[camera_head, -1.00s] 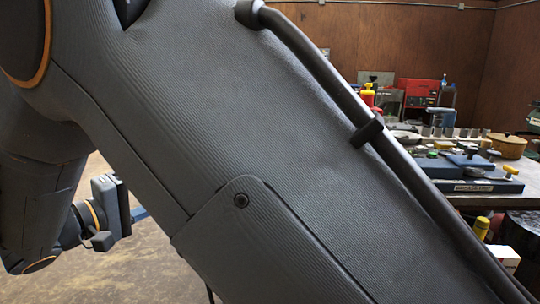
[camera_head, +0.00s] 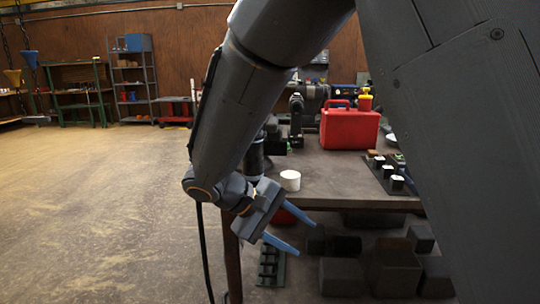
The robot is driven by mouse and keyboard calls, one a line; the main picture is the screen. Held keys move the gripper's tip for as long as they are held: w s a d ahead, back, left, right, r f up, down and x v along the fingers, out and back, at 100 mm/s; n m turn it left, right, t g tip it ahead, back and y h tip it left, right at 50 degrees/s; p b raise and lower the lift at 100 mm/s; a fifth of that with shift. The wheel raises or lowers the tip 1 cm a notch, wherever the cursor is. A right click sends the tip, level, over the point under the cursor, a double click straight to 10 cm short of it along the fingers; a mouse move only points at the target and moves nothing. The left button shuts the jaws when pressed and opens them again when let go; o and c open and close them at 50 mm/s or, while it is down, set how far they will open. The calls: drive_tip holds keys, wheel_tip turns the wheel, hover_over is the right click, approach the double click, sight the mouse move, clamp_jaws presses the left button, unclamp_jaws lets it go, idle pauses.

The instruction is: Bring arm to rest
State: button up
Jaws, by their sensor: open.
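My gripper (camera_head: 290,231) hangs in front of the near left corner of a workbench (camera_head: 340,186). Its two blue fingers are spread apart and point to the lower right, with nothing between them. My arm comes down from the top of the picture, and another of my arm links covers the right side. From this view I cannot tell how far the gripper is from the bench edge.
A white cup (camera_head: 290,180) stands near the bench corner, with a red case (camera_head: 349,126) behind it. Dark blocks (camera_head: 341,275) lie under the bench. A grey shelf (camera_head: 133,83) stands at the back wall. The floor at left is clear.

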drive_tip(key=s+d+f+m+g+y+p, duration=0.2)
drive_tip(key=s+d+m+y, duration=0.4)
drive_tip(key=s+d+y, duration=0.3)
drive_tip(key=shift+s+d+f+m+g+p, duration=0.35)
drive_tip(key=shift+s+d+f, duration=0.35)
drive_tip(key=shift+s+d, duration=1.8)
drive_tip(key=shift+s+a, duration=0.4)
drive_tip(key=shift+a, duration=0.05)
